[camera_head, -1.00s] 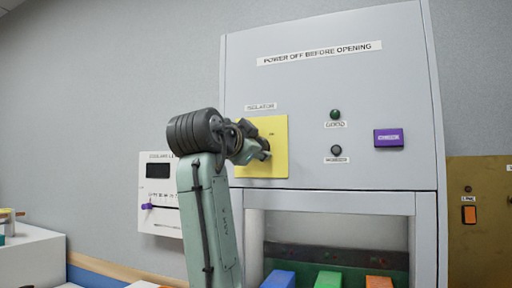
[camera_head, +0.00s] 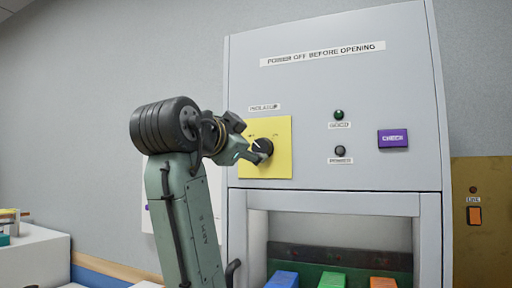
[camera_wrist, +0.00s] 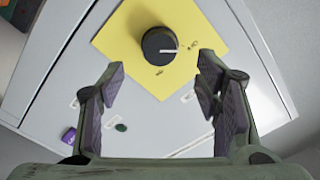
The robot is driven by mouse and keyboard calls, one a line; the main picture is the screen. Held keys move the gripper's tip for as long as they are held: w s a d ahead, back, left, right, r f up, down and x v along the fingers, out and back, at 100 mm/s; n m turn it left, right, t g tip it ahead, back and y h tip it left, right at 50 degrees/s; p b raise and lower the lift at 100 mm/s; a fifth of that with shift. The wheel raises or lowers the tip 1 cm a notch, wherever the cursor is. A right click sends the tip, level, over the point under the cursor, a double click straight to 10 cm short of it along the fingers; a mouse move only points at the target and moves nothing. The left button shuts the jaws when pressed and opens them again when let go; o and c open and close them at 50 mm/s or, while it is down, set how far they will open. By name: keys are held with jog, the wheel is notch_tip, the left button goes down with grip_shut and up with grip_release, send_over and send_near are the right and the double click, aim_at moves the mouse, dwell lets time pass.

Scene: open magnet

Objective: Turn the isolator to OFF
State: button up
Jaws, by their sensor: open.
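The isolator is a round black knob (camera_head: 263,147) with a white pointer line, on a yellow plate (camera_head: 283,167) on the grey cabinet front. In the head view the pointer tilts toward the upper left. In the wrist view the knob (camera_wrist: 161,45) shows beyond the fingertips, and its white line points right. My gripper (camera_head: 250,152) is in front of the plate, at the knob's left in the head view. In the wrist view its two fingers (camera_wrist: 162,78) are wide apart with nothing between them. The fingers appear clear of the knob. Small marks on the plate are too blurred to read.
The grey cabinet (camera_head: 330,95) carries a "POWER OFF BEFORE OPENING" label, a green lamp (camera_head: 339,115), a dark lamp (camera_head: 340,150) and a purple button (camera_head: 393,138). Coloured blocks (camera_head: 331,280) sit in the bay below. A brass panel (camera_head: 481,228) stands at right.

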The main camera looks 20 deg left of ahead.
jog(key=shift+s, duration=2.4)
